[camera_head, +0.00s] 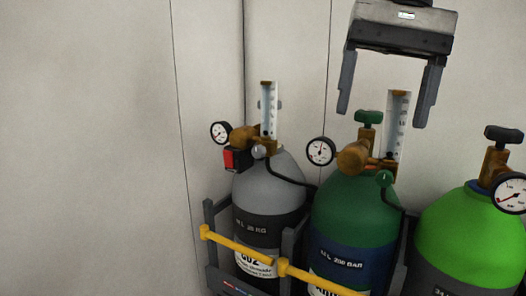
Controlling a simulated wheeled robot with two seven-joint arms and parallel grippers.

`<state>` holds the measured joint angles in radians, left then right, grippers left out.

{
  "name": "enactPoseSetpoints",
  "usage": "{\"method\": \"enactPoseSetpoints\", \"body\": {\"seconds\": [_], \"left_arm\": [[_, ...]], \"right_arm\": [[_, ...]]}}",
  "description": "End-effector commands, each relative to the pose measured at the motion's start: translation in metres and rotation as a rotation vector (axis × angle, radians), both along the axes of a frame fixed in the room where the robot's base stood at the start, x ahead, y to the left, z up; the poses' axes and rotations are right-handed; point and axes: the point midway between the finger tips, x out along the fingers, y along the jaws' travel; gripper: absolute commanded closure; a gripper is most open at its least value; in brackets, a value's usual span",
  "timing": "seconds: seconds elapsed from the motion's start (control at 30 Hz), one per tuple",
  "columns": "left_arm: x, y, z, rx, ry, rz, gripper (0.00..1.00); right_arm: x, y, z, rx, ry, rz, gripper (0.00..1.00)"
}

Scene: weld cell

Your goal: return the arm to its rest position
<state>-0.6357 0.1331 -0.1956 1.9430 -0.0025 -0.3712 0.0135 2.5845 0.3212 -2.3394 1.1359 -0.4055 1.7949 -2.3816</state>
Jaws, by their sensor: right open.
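My right gripper (384,103) shows at the top right, pointing down. Its two fingers are wide apart with nothing between them. It hangs above the dark green cylinder and its regulator, and the top of a clear flow tube shows close to its right finger. I cannot tell the depth between them. My left gripper is not in view.
A grey cylinder (268,189), a dark green cylinder (352,205) and a bright green cylinder (465,240) stand in a dark rack with yellow bars (237,245). Gauges and valves stick up from them. A pale panelled wall (90,130) is behind; the left side is clear.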

Motion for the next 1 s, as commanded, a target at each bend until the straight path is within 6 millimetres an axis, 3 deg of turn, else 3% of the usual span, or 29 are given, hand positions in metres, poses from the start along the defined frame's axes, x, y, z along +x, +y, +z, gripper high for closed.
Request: {"method": "enactPoseSetpoints", "body": {"seconds": [0.17, 0.2, 0.3, 0.4, 0.53, 0.7, 0.87, 1.0], "left_arm": [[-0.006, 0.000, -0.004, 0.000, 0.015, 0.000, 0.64], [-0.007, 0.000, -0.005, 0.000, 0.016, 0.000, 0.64], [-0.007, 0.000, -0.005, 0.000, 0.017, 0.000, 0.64], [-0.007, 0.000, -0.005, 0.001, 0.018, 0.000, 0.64], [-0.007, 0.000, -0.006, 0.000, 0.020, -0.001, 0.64], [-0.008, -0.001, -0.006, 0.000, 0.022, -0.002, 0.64], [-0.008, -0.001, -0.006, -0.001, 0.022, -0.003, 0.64], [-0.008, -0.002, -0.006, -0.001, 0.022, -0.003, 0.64]], "right_arm": [[0.010, 0.067, -0.080, 0.122, 0.164, -0.037, 0.24], [0.008, 0.088, -0.102, 0.165, 0.219, -0.059, 0.24], [-0.008, 0.143, -0.152, 0.282, 0.393, -0.135, 0.24], [-0.032, 0.194, -0.187, 0.397, 0.597, -0.242, 0.24], [-0.064, 0.248, -0.208, 0.524, 0.905, -0.416, 0.24], [-0.085, 0.294, -0.207, 0.635, 1.370, -0.692, 0.24], [-0.074, 0.306, -0.202, 0.671, 1.865, -0.977, 0.24], [-0.042, 0.291, -0.217, 0.643, 2.333, -1.232, 0.24]]}}
